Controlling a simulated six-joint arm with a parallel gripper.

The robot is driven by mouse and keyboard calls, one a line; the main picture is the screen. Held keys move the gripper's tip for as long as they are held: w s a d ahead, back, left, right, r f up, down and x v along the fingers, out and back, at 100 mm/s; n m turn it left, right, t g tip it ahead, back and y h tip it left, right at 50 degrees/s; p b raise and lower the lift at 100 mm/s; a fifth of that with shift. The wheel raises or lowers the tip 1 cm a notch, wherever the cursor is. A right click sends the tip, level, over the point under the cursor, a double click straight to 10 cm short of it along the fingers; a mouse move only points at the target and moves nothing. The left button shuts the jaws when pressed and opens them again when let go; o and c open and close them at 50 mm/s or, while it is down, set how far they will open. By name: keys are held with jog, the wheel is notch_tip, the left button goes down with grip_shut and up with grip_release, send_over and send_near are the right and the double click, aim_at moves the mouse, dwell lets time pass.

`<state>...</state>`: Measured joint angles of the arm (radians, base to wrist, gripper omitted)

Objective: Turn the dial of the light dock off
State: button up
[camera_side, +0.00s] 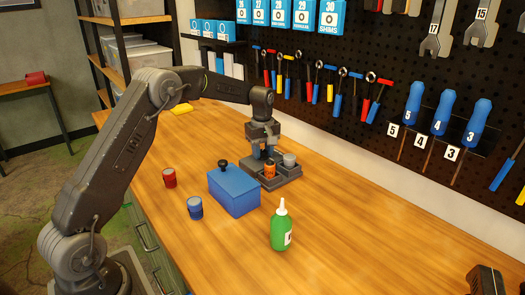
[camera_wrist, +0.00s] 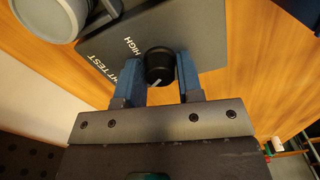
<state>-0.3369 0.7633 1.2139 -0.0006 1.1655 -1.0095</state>
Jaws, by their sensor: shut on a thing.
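The light dock is a dark grey tray (camera_side: 287,180) at the back of the bench in the side view. In the wrist view its flat grey top (camera_wrist: 208,40) shows the white word "HIGH" and a partly visible "TEST" label. Its black round dial (camera_wrist: 159,62) has a pale pointer mark at its lower edge. My gripper (camera_wrist: 162,75) is shut on the dial, with one blue finger on each side. In the side view my gripper (camera_side: 263,152) points down at the dock's back left end, and the dial is hidden there.
A blue box (camera_side: 234,192) with a black knob stands close in front. The right bench is mostly clear.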

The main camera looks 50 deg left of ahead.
aim_at(262, 151)
jog(key=shift+r+n, duration=0.1)
jog(key=shift+n, duration=1.1)
jog(key=o, duration=0.9)
notch_tip(262, 151, up, 14)
jog(key=shift+f, duration=0.1)
